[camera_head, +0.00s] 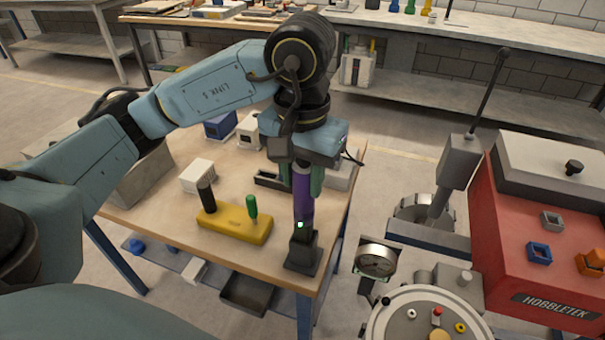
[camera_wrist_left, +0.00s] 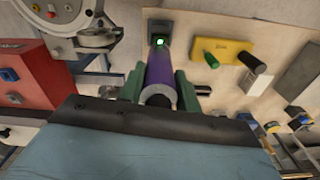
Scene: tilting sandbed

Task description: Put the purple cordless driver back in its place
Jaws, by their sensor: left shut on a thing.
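The purple cordless driver (camera_head: 302,200) stands upright near the front right corner of the wooden table. Its lower end meets the black dock (camera_head: 301,256), where a small green light is lit. The driver also shows in the left wrist view (camera_wrist_left: 161,72), with the dock (camera_wrist_left: 178,45) and its green light at the far end. My left gripper (camera_head: 303,182) comes from above, its green fingers shut around the driver's upper part. The fingers hide part of the driver. I cannot see how deep its end sits in the dock. My right gripper is in neither view.
A yellow block (camera_head: 228,224) holding a green-handled tool and a black-handled one lies left of the dock. A white box (camera_head: 197,176) and a blue box (camera_head: 219,127) stand farther back. The red machine (camera_head: 540,230) and a dial gauge (camera_head: 377,261) are right of the table.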

